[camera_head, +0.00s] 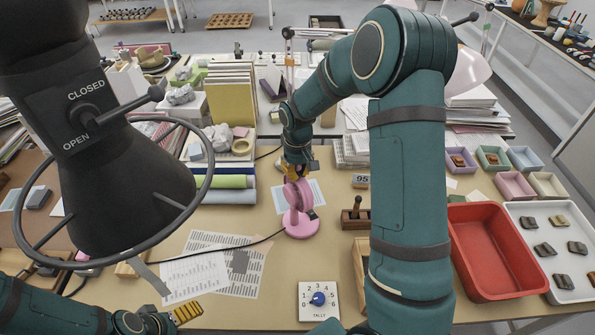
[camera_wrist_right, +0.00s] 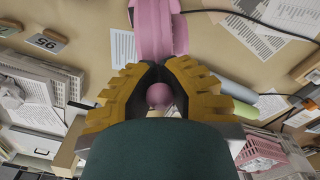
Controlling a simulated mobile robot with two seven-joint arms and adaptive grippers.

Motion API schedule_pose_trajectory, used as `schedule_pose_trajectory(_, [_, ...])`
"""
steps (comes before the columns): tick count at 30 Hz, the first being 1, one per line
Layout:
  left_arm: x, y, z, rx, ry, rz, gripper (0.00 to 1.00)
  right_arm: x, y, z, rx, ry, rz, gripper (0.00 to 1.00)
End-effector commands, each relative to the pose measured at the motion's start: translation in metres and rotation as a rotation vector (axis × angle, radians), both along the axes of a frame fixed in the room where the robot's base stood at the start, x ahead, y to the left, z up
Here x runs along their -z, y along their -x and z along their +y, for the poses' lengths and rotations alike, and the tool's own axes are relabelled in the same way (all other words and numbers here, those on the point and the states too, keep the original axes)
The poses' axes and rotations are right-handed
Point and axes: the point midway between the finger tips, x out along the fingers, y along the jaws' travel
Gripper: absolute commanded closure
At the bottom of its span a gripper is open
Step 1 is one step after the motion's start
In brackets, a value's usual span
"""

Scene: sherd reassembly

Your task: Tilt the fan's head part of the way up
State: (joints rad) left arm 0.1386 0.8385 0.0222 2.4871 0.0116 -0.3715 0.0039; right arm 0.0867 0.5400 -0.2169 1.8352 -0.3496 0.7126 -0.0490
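The pink desk fan (camera_head: 300,222) stands upright on the table on a round base. Its head (camera_head: 297,194) looks narrow, seen nearly edge-on. My right gripper (camera_head: 294,172) is at the top of the head. In the right wrist view the fan head (camera_wrist_right: 157,28) lies just beyond the yellow-padded fingers (camera_wrist_right: 160,72). The fingers are closed in around a pink round knob (camera_wrist_right: 159,95) that shows between them. The exact contact is partly hidden. My left gripper (camera_head: 187,313) is low at the left, far from the fan; its finger gap cannot be made out.
A large dark cone with a ring (camera_head: 115,185) fills the left foreground. Printed sheets (camera_head: 215,265), a tally dial (camera_head: 318,300) and a wooden block with a peg (camera_head: 356,216) lie around the fan. A red tray (camera_head: 490,250) is at the right. Stacked books (camera_head: 232,95) stand behind.

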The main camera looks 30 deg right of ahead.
Motion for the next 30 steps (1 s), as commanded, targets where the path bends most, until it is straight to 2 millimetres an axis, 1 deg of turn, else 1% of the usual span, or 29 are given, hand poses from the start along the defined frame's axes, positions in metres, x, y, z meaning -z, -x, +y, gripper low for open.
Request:
schedule_pose_trajectory(5, [0.0, 0.0, 0.0, 0.0, 0.0, 0.0, 0.06, 0.0, 0.0, 0.0, 0.0, 0.001, 0.0, 1.0])
schedule_pose_trajectory(10, [0.002, 0.0, 0.0, 0.0, 0.0, 0.0, 0.06, 0.0, 0.0, 0.007, -0.006, 0.033, 0.004, 1.0])
schedule_pose_trajectory(20, [0.017, 0.0, -0.001, 0.0, -0.003, 0.001, 0.06, 0.003, -0.001, 0.031, -0.008, 0.2, 0.009, 1.0])
schedule_pose_trajectory(30, [0.04, 0.002, -0.002, 0.003, -0.004, 0.006, 0.06, 0.011, -0.001, 0.058, -0.007, 0.399, 0.013, 1.0])
